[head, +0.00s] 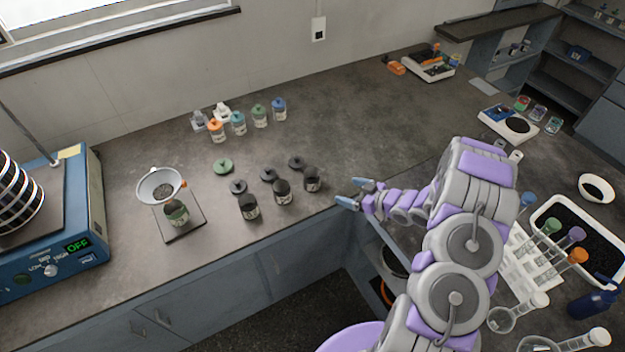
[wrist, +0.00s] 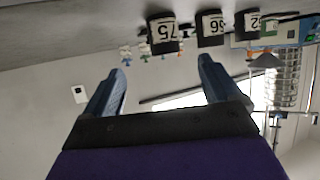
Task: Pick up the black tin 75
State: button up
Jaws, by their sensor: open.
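The black tin 75 (wrist: 164,33) shows its white label upside down in the wrist view, at the top and roughly in line with the gap between my fingers. In the head view it appears to be the rightmost black tin (head: 312,180), standing upright on the bench, its number too small to read there. A dark round lid (head: 296,162) lies just behind it. My gripper (head: 355,193) is open and empty, to the right of the tin by the bench edge and pointing left toward it. Both fingers (wrist: 163,66) show apart in the wrist view, with nothing between them.
Two similar tins, 66 (wrist: 211,28) and 22 (wrist: 254,25), stand beside it; in the head view they are left of it. Coloured-lid bottles (head: 238,123) stand behind.

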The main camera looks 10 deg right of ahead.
aim_at(319, 182)
jog(key=b+x, duration=0.2)
jog(key=x, duration=0.9)
jog(key=shift+a, duration=0.3)
jog(key=shift+w+f, duration=0.2)
jog(key=shift+w, duration=0.15)
jog(key=x, duration=0.3)
jog(key=b+x, duration=0.1)
jog(key=x, duration=0.2)
jog(key=shift+s+a+r, duration=0.15)
jog(key=shift+s+a, duration=0.1)
jog(key=shift+a, duration=0.05)
jog(key=shift+d, duration=0.4)
jog(key=shift+c, duration=0.7)
jog(key=shift+a, duration=0.35)
jog(key=c, duration=0.7)
jog(key=shift+d, duration=0.1)
jog(key=shift+c, duration=1.3)
